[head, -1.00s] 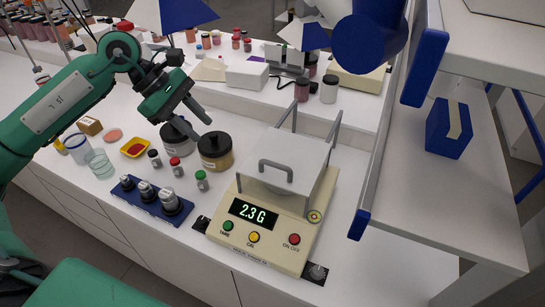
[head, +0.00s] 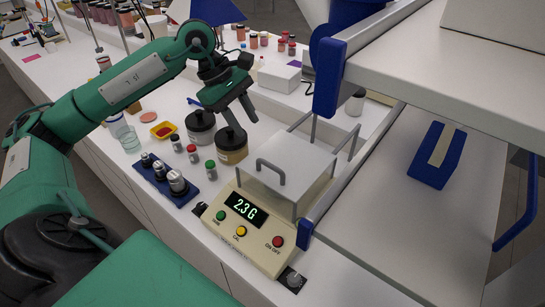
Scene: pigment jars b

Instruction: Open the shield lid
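The balance (head: 263,250) is a cream box with a lit display (head: 245,209) reading 2.3 G. Over its pan area sits a white shield with a flat white lid (head: 300,157) on top, which looks closed. A grey bar handle (head: 270,166) stands on the lid's left part. Grey rails rise at the shield's back corners. My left gripper (head: 244,122) is up and left of the lid, fingers pointing down, slightly apart and empty. It appears above or behind the brown jar (head: 233,148), clear of the handle. My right gripper is not in view.
A dark-lidded jar (head: 201,129), small vials (head: 192,153) and a blue weight block (head: 165,180) stand left of the balance. A white shelf unit with blue-capped edges (head: 329,78) rises close on the right. A white box (head: 280,77) lies behind.

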